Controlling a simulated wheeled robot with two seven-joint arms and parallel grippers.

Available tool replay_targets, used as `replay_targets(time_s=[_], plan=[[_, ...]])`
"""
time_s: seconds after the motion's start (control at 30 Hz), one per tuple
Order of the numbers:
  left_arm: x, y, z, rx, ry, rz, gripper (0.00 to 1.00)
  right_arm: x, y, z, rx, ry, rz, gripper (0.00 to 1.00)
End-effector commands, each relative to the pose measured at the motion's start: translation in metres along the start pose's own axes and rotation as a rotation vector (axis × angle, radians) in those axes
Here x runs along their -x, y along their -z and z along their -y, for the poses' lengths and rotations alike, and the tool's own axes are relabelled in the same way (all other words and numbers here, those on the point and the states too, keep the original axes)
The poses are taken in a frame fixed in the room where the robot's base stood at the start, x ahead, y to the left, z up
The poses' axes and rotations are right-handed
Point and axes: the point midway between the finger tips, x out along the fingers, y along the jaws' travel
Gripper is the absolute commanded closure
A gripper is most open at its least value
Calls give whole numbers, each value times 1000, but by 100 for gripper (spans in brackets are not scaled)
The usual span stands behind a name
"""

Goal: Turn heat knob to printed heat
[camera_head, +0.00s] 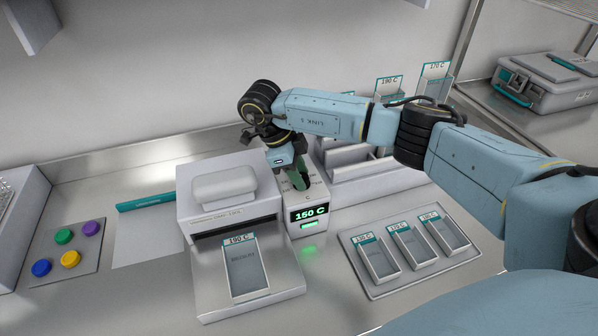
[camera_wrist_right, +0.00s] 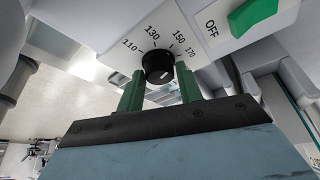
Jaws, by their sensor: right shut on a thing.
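The heat knob (camera_wrist_right: 158,66) is black and round, with a dial printed 110, 130, 150 and 170 around it in the right wrist view. My right gripper (camera_wrist_right: 161,84) is shut on it, one green finger on each side. In the head view my right gripper (camera_head: 300,181) reaches down onto the control box, hiding the knob. The green display (camera_head: 309,214) on the box reads 150 C. A pouch (camera_head: 246,270) with a label that seems to read 190 C lies on the plate in front of the white press (camera_head: 225,196). My left gripper is not in view.
A green switch (camera_wrist_right: 252,15) marked OFF is beside the dial. A tray (camera_head: 372,290) of several labelled pouches lies at the right. Coloured buttons (camera_head: 64,237) are on a panel at the left. Labelled cards (camera_head: 435,72) stand behind my right arm.

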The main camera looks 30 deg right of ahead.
Motion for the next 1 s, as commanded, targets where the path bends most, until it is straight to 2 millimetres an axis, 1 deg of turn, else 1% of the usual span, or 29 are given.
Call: replay_targets(time_s=[0.27,0.47,0.67,1.0], plan=[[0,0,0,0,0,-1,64,1,0,0,-21,-10,1,87],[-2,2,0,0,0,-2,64,1,-1,1,-104,-43,2,87],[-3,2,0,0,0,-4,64,1,0,2,-250,-104,2,87],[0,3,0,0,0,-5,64,2,1,4,-550,-229,4,87]])
